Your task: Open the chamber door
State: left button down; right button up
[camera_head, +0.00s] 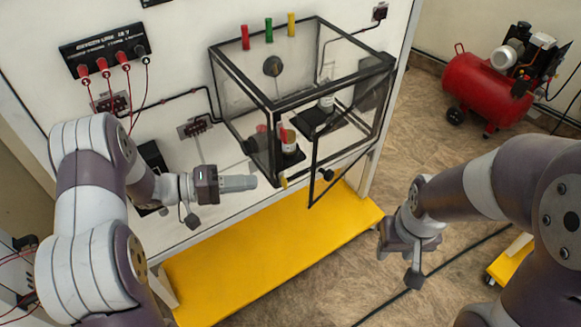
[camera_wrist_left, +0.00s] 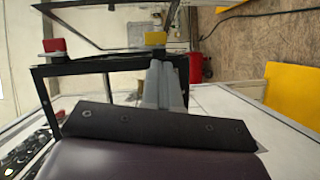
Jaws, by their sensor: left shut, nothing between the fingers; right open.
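The chamber (camera_head: 247,82) is a clear box with a black frame on the white bench. Its front door (camera_head: 313,172) is a clear black-framed panel; its free lower corner stands out from the box towards me, so it looks partly open. A small yellow piece (camera_head: 283,182) sits at the chamber's front left corner. My left gripper (camera_head: 240,183) is shut and empty, pointing right, just left of that corner. In the left wrist view its closed fingers (camera_wrist_left: 165,84) appear near the black frame and a yellow piece (camera_wrist_left: 155,39). My right gripper (camera_head: 402,250) is open and empty, apart from the chamber, over the floor.
Inside the chamber are a small jar (camera_head: 289,143) and another container (camera_head: 327,102) on a dark base. A black panel with red leads (camera_head: 103,50) is at left. A yellow shelf (camera_head: 270,257) lies below; a red compressor (camera_head: 480,88) stands right.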

aim_at(286, 186)
pick_arm(q)
jog(key=d+g+p, duration=0.1)
jog(key=d, duration=0.2)
jog(key=s+d+r+h+p, duration=0.1)
jog(key=d, duration=0.2)
jog(key=s+d+r+g+p, duration=0.1)
jog(key=d, duration=0.2)
jog(key=shift+d+r+g+h+p, duration=0.2)
jog(key=shift+g+h+p, duration=0.1)
jog(key=shift+h+p, duration=0.1)
jog(key=shift+w+d+f, duration=0.1)
jog(key=shift+d+f, duration=0.1)
jog(key=shift+d, duration=0.35)
pick_arm(e)
notch_tip(286, 186, up, 4)
jog(key=shift+s+d+f, duration=0.1)
